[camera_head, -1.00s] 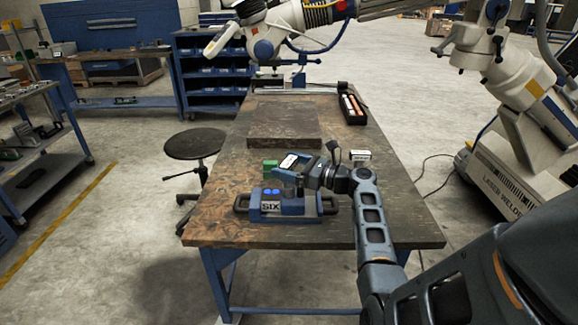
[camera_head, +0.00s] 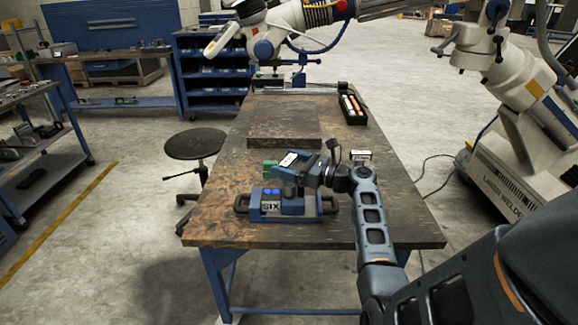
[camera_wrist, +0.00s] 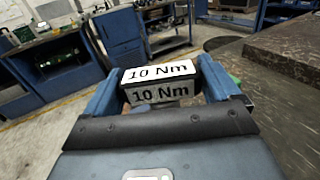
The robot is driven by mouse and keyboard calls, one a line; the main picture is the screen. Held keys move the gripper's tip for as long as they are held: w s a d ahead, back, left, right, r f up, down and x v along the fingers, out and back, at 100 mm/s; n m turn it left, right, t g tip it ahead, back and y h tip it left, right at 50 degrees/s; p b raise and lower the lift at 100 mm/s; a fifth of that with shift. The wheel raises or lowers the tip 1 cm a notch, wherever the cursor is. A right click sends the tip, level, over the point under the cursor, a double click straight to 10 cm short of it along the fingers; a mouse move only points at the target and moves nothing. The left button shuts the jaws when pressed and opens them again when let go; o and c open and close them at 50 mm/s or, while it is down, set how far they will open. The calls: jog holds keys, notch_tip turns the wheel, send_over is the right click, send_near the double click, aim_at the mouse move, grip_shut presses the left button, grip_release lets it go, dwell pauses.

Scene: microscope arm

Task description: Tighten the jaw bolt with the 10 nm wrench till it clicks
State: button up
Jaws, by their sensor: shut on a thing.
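My gripper (camera_wrist: 157,95) is shut on the 10 Nm wrench (camera_wrist: 158,72), whose black block with white "10 Nm" labels sits between the two blue fingers in the wrist view. In the head view the wrench's white label (camera_head: 288,158) shows above the blue fixture (camera_head: 285,208) marked "SIX", which stands on the near part of the table. The wrench is over the fixture's middle. The jaw bolt is hidden, and I cannot tell whether the wrench is seated on it.
A green block (camera_head: 270,168) stands just behind the fixture, and a white-topped block (camera_head: 361,155) is to the right. A dark plate (camera_head: 284,125) lies mid-table (camera_head: 405,215). A black tray of tubes (camera_head: 353,108) is at the back right. The right front of the table is clear.

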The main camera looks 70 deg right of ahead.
jog(key=shift+r, duration=2.8)
